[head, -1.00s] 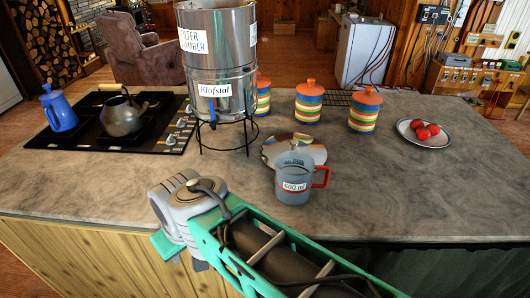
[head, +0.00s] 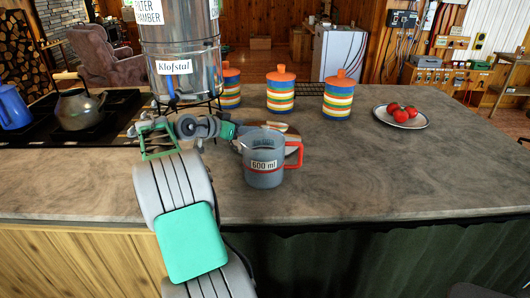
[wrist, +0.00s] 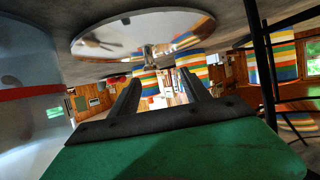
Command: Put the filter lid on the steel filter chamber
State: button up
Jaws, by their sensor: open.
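The filter lid (head: 284,129), a shiny steel disc, lies on the counter behind the mug, which hides part of it. In the wrist view, the lid (wrist: 120,38) shows upside down with its small knob (wrist: 149,56). My gripper (wrist: 161,78) is open and empty, low over the counter, its fingers pointing toward the knob, which is just beyond the fingertips. In the head view, my gripper (head: 237,138) is just left of the lid. The steel filter chamber (head: 182,50), labelled Klofstal, stands on a black wire stand behind my arm; its top is out of view.
A grey 600 ml mug (head: 263,165) with a red handle stands close in front of the lid. Striped canisters (head: 280,96) stand behind. A plate (head: 420,120) with tomatoes is at right, and a kettle (head: 80,108) is at left. The counter's right front is clear.

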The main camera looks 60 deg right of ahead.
aim_at(265, 126)
jog(key=shift+m+g, duration=0.4)
jog(key=x, duration=0.4)
jog(key=s+p+x, duration=0.1)
jog(key=x, duration=0.4)
jog(key=shift+s+r, duration=0.1)
jog(key=shift+s, duration=0.15)
jog(key=shift+c, duration=0.3)
grip_shut()
jog(key=shift+r, duration=0.1)
